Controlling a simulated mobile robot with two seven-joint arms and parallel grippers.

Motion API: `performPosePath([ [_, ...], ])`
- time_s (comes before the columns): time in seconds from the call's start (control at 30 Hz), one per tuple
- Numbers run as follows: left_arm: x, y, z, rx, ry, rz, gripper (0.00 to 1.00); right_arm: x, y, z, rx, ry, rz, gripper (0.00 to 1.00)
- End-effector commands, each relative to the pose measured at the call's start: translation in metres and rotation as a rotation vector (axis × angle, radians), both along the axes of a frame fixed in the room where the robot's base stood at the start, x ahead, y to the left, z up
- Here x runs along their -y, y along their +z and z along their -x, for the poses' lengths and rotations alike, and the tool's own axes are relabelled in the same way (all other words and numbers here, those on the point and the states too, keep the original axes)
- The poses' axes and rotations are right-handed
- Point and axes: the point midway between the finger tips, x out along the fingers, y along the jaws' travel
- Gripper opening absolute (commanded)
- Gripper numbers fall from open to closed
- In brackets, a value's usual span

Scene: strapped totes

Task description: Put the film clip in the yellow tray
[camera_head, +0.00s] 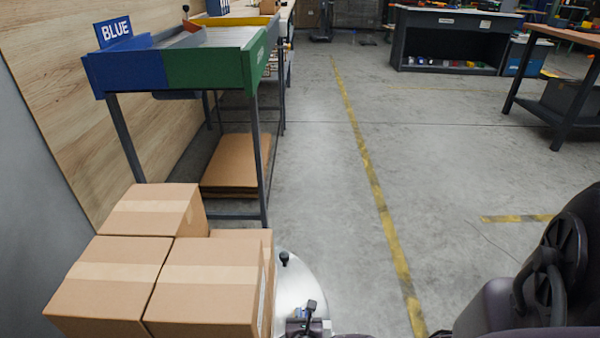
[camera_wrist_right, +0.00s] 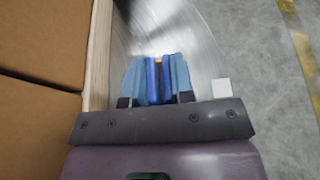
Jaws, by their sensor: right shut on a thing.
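My right gripper (camera_wrist_right: 158,82) is shut on a narrow blue thing, which looks like the film clip (camera_wrist_right: 159,80). Its light-blue fingers stand on both sides of it, over a shiny round metal surface. In the head view the right gripper (camera_head: 304,322) is small and dark at the bottom edge, right of the cardboard boxes; the clip cannot be made out there. A yellow wall (camera_head: 261,22), seemingly the yellow tray's, shows at the back right of the coloured tray stand; its inside is mostly hidden. My left gripper is not in view.
Cardboard boxes (camera_head: 107,275) are stacked at the lower left, close beside the right gripper. The stand has blue (camera_head: 125,72) and green (camera_head: 205,68) fronts, a red part (camera_head: 192,26) and a BLUE sign (camera_head: 114,29). Floor right of it is clear.

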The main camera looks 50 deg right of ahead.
Motion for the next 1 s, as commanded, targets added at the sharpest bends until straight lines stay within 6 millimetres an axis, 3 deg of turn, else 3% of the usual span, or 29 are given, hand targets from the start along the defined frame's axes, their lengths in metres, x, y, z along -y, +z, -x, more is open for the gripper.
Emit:
performPosePath([
  [0.5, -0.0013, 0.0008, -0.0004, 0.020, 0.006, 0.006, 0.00, -0.0001, -0.0083, -0.0007, 0.001, 0.001, 0.000, 0.00],
  [0.53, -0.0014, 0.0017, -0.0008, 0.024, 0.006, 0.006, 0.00, -0.0001, -0.0079, -0.0008, 0.002, 0.001, 0.000, 0.26],
  [0.67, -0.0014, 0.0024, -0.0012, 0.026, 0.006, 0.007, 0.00, -0.0002, -0.0070, -0.0013, 0.002, 0.000, -0.001, 0.46],
  [1.0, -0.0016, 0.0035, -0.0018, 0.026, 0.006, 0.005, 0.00, -0.0002, -0.0043, -0.0019, 0.004, 0.000, -0.001, 0.48],
])
